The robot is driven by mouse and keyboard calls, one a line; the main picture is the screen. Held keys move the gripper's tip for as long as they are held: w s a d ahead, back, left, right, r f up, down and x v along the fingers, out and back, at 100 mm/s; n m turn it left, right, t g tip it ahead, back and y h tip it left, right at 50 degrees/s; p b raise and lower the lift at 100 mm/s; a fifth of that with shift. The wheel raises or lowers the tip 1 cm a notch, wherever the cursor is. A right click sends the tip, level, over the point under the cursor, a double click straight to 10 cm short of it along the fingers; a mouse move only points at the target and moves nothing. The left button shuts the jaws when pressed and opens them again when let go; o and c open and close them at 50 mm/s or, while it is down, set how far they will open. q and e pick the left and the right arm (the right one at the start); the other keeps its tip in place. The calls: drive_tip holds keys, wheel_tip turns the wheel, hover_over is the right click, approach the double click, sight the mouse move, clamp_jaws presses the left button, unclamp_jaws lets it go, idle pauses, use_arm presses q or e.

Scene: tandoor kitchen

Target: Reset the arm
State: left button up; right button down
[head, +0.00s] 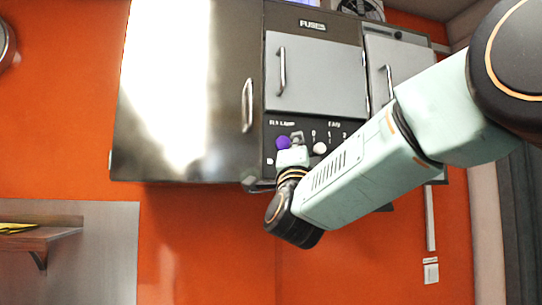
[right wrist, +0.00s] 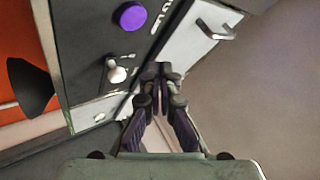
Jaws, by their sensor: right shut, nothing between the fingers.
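My right arm (head: 370,165) reaches in from the right toward a dark control panel on the wall cabinet. My right gripper (head: 297,138) is at the panel, beside a purple knob (head: 283,143) and left of a pale knob (head: 320,148). In the right wrist view, the right gripper (right wrist: 162,72) has its fingertips together with nothing between them. The purple knob (right wrist: 130,15) and the pale knob (right wrist: 117,72) lie to its left. Whether the fingertips touch the panel I cannot tell. My left gripper is not in view.
A grey door (head: 315,80) labelled FUSES is above the panel. A large shiny cabinet door (head: 185,100) with a handle (head: 247,105) is to the left. A wooden shelf (head: 45,238) is at lower left. A black cone-shaped part (right wrist: 30,85) juts out in the wrist view.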

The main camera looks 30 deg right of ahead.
drive_tip(key=shift+w+f, duration=0.15)
drive_tip(key=shift+w, duration=0.05)
